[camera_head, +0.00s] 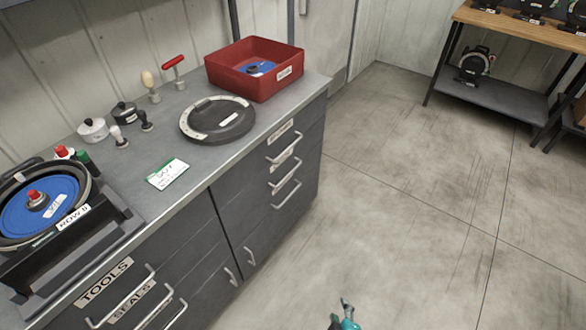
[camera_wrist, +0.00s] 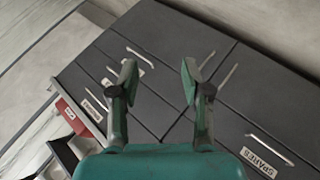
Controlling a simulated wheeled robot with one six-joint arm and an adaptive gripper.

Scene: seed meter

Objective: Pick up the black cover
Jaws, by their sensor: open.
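The black cover (camera_head: 217,120) lies flat on the grey cabinet top, a round black disc with a pale band along its left rim. My gripper (camera_head: 343,318) shows at the bottom edge of the head view, low over the floor side and well apart from the cover. In the wrist view my gripper (camera_wrist: 158,84) is open, its two green fingers spread with nothing between them. The wrist view faces the cabinet's dark drawer fronts; the cover is not seen there.
A red bin (camera_head: 254,70) holding a blue disc stands behind the cover. Small knobs, handled tools and a white-green card (camera_head: 167,173) lie left of it. A seed meter with a blue disc (camera_head: 42,206) sits at the left. The floor (camera_head: 420,200) right of the cabinet is clear.

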